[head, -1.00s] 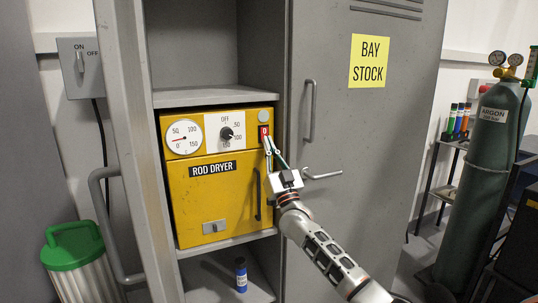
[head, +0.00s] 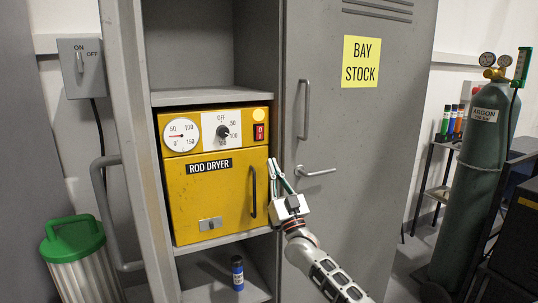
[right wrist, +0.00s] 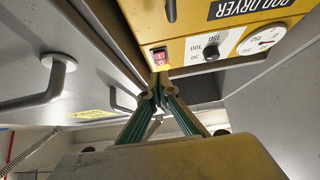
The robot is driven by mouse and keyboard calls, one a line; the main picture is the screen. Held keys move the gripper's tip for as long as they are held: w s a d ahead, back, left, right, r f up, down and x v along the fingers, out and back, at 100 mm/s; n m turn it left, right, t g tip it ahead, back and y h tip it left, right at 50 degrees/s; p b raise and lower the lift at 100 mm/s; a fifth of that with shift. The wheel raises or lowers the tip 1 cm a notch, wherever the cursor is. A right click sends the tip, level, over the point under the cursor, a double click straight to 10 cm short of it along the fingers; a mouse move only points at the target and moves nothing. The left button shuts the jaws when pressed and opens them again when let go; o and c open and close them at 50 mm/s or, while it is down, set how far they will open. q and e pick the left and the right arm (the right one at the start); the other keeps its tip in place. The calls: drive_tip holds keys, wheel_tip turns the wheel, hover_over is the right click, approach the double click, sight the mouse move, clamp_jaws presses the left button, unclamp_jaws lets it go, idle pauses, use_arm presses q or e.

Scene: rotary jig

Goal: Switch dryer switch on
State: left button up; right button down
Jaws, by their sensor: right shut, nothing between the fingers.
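The yellow rod dryer (head: 190,205) sits on a shelf in the open grey cabinet. Its red dryer switch (head: 259,131) is at the upper right of the front panel, under a round lamp (head: 259,113) that shows pale yellow. The switch also shows in the right wrist view (right wrist: 159,57), just beyond my fingertips. My right gripper (head: 272,163) is shut and empty, below and right of the switch in the head view, clear of it. Its closed fingertips also show in the right wrist view (right wrist: 158,85). My left gripper is out of view.
The right cabinet door (head: 355,150) with its lever handle (head: 315,171) stands close beside my right gripper. The open left door (head: 135,150) is on the other side. An argon cylinder (head: 480,170) is at right.

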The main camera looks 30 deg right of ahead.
drive_tip(key=v, duration=0.4)
drive_tip(key=shift+w+f, duration=0.1)
drive_tip(key=shift+f, duration=0.15)
drive_tip(key=s+a+f+n+g+y, duration=0.25)
drive_tip(key=s+a+f, duration=0.25)
drive_tip(key=f, duration=0.5)
drive_tip(key=s+a+f+n+g+y, duration=0.1)
drive_tip(key=s+a+f+g, duration=0.3)
drive_tip(key=f, duration=0.6)
drive_tip(key=s+a+f+n+g+y, duration=0.15)
drive_tip(key=s+a+f, duration=0.35)
drive_tip(key=f, duration=0.6)
drive_tip(key=s+a+f+g, duration=0.2)
drive_tip(key=s+f, duration=0.6)
drive_tip(key=s, duration=0.4)
drive_tip(key=s+a+f+g+h, duration=0.1)
drive_tip(key=s+a+f+g, duration=0.1)
drive_tip(key=s+f+g, duration=0.3)
drive_tip(key=s+f, duration=0.3)
drive_tip(key=s, duration=0.4)
drive_tip(key=shift+a+g, duration=0.3)
